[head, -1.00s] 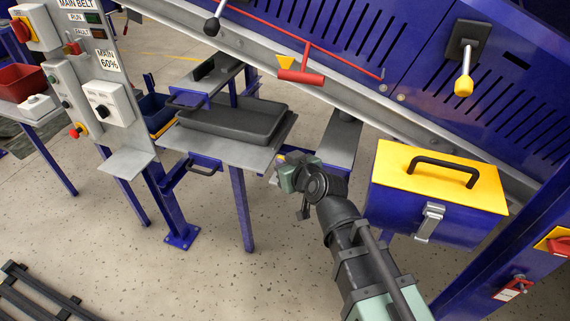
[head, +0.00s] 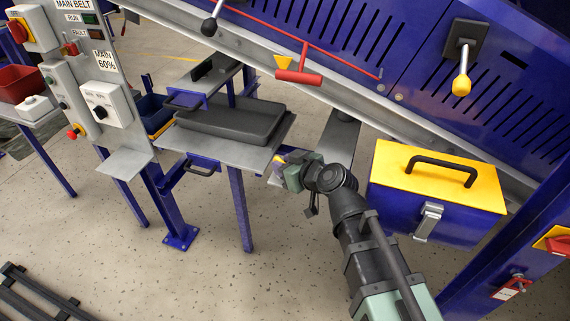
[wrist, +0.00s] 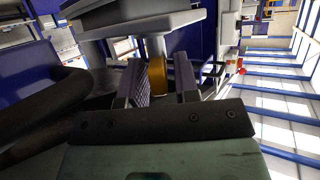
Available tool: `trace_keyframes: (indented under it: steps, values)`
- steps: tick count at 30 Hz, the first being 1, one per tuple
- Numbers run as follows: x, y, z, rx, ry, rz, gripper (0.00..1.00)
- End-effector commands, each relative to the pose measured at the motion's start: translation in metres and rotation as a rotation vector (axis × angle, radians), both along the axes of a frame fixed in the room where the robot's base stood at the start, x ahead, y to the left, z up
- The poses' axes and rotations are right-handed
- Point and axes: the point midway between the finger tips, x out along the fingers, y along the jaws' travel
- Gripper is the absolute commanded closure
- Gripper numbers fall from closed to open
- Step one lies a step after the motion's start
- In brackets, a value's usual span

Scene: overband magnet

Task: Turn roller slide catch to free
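A yellow-orange knob (wrist: 157,76), which looks like the catch's handle, stands between my gripper's two fingers in the wrist view, below a grey post. In the head view a small yellow bit (head: 280,160) shows at the fingertips, beside the right edge of the grey table. My gripper (head: 277,170) is open around the knob, with the fingers (wrist: 160,82) on either side of it. A gap shows on the right of the knob; contact on the left cannot be told. The catch's setting and markings are not readable.
A grey table (head: 215,150) with a dark tray (head: 235,122) is left of my gripper. A blue box with a yellow lid (head: 435,170) stands close right of my arm. The sloping conveyor frame (head: 350,95) runs behind. Open floor lies in front.

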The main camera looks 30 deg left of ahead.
Motion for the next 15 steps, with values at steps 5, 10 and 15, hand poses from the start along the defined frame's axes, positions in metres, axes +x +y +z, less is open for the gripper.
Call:
trace_keyframes:
  steps: [5,10,15]
  values:
    - [0.0002,0.0003,0.0002,0.001,0.001,0.000,0.62]
    - [0.0003,0.0005,0.0005,0.001,0.000,-0.001,0.62]
    - [-0.0005,0.0005,0.0006,0.003,0.002,-0.017,0.62]
